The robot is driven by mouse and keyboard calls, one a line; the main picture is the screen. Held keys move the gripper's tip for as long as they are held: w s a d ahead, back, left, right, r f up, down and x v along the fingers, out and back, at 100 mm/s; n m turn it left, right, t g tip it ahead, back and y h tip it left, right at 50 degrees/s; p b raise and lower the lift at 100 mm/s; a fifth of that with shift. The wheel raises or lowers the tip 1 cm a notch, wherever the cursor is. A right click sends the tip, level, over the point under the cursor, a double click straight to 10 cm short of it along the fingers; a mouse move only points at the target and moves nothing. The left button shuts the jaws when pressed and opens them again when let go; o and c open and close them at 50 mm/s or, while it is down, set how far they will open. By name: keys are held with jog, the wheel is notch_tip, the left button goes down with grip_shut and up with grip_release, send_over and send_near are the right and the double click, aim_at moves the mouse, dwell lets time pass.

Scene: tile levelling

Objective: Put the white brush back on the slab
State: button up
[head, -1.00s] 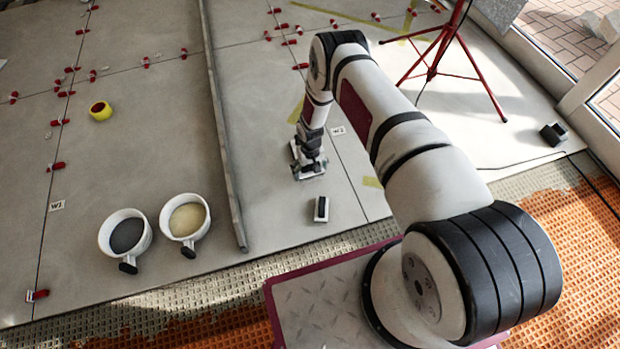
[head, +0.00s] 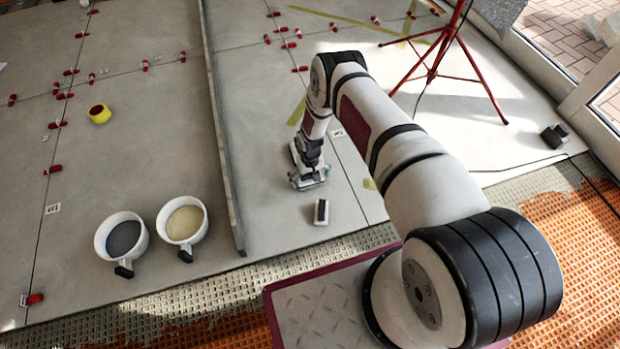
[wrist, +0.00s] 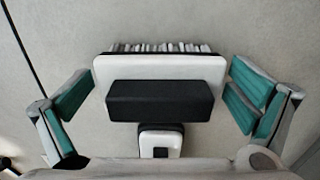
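The white brush (wrist: 160,69) lies in the middle of the wrist view, a white plate with a black bar on top and pale bristles along its far edge. My gripper (wrist: 158,92) is open, with one teal-padded finger off each end of the brush. A narrow gap shows on both sides. In the head view my gripper (head: 309,180) is low over the grey slab (head: 275,200), and its fingers largely hide what is between them. The brush appears to be on the slab, but exact contact is hard to tell.
A small white block with a black top (head: 321,212) stands close in front of the gripper. A long straight bar (head: 222,150) lies to the left, with two cups (head: 123,237) (head: 183,221) beyond it. A red tripod (head: 432,72) stands behind at right.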

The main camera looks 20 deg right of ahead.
notch_tip(320, 180, up, 12)
jog(key=p, duration=0.5)
jog(key=shift+r, duration=0.15)
jog(key=shift+r, duration=0.1)
jog(key=w+r, duration=0.3)
jog(key=r, duration=1)
notch_tip(320, 180, up, 24)
jog(key=f, duration=0.1)
send_over(310, 174)
jog(key=d, duration=0.1)
jog(key=s+r, duration=1)
jog(key=r, duration=0.4)
jog(key=s+r, duration=0.3)
jog(key=s, duration=0.7)
jog(key=s+r, duration=0.3)
jog(key=s, duration=0.7)
jog(key=s+r, duration=0.3)
jog(key=s, duration=0.8)
jog(key=shift+a+r+m, duration=0.3)
jog(key=shift+a, duration=0.15)
